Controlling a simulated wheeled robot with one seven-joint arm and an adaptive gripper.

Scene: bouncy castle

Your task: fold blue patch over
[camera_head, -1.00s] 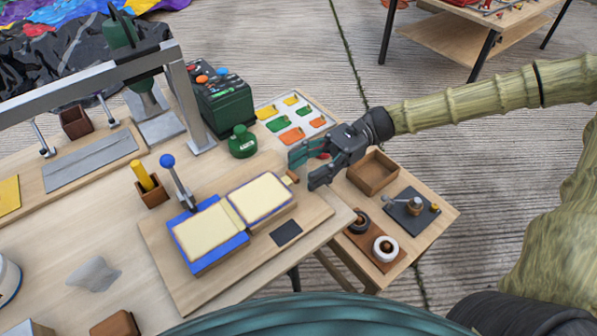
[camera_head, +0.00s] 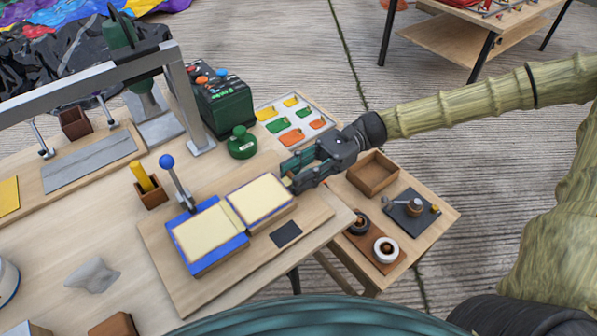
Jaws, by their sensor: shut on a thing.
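A hinged two-leaf fixture lies open and flat on a wooden board (camera_head: 170,262). Its left leaf (camera_head: 207,233) has a cream pad with a blue border. Its right leaf (camera_head: 259,198) has a cream pad with a thin dark blue or purple edge. A blue-knobbed lever (camera_head: 176,180) stands behind the left leaf. My gripper (camera_head: 291,181) is at the right end of the right leaf, shut on the small wooden handle (camera_head: 287,182) there. The fingers hide most of the handle.
A green round bottle (camera_head: 242,143) and a tray of coloured patches (camera_head: 294,120) are behind my gripper. A dark small plate (camera_head: 286,234) lies in front of the right leaf. A lower side table (camera_head: 437,214) holds an open wooden box (camera_head: 373,174) and spools.

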